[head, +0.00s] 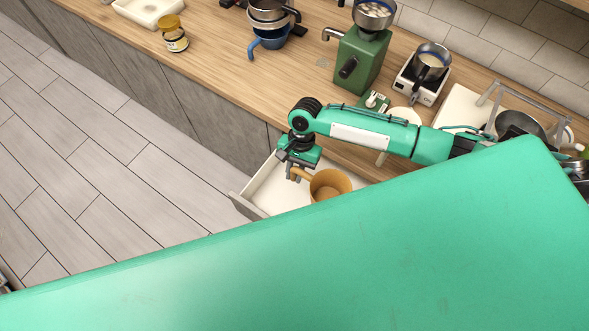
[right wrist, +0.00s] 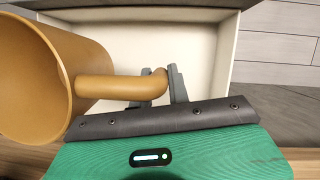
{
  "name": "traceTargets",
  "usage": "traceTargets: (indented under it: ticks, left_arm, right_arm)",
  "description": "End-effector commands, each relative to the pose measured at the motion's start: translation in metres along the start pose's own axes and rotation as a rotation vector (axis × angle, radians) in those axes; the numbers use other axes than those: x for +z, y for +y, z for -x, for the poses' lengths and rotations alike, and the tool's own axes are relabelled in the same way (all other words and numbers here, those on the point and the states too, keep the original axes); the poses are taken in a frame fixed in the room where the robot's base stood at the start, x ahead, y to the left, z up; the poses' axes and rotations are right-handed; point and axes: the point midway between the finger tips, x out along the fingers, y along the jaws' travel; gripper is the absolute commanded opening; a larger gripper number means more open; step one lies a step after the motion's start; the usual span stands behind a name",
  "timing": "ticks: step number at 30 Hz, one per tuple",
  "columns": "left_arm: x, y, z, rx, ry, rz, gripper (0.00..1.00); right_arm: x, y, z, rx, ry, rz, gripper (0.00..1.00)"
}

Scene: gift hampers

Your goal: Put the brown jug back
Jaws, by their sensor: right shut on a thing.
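The brown jug (head: 331,184) is a tan-brown vessel with a side handle, in the lower middle of the head view. It is over or in an open white-lined drawer (head: 262,186) below the counter. My right gripper (head: 294,174) is shut on the jug's handle, at its left. In the right wrist view the jug (right wrist: 50,80) fills the left side with its mouth towards the left, and the gripper's fingers (right wrist: 160,85) are on the handle. I cannot tell whether the jug touches the drawer floor. My left gripper is not in view.
On the wooden counter (head: 215,55) stand a green grinder (head: 362,58), a white scale with a pot (head: 425,75), blue and dark pots (head: 268,28) and a yellow-lidded jar (head: 172,38). A large green part of my own body hides the lower view. Floor at left is clear.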

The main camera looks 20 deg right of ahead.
Motion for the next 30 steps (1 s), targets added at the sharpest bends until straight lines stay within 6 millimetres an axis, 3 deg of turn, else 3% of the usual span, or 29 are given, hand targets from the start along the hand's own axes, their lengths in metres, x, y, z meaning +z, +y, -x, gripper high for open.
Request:
traceTargets:
  ticks: [2, 6, 9, 21, 30]
  left_arm:
    - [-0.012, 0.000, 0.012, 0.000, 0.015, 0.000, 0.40]
    - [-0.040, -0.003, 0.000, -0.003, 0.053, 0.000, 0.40]
    - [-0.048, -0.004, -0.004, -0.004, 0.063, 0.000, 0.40]
    - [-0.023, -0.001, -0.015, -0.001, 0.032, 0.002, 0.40]
    - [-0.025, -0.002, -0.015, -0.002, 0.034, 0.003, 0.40]
  right_arm:
    - [0.003, 0.000, 0.005, 0.001, -0.002, -0.001, 0.00]
    - [-0.006, 0.000, -0.016, 0.001, -0.001, -0.001, 0.00]
    - [-0.011, 0.000, -0.027, 0.001, -0.002, -0.001, 0.00]
    - [-0.022, -0.001, -0.053, 0.000, 0.000, 0.000, 0.00]
    - [-0.023, 0.000, -0.055, 0.000, 0.000, 0.000, 0.00]
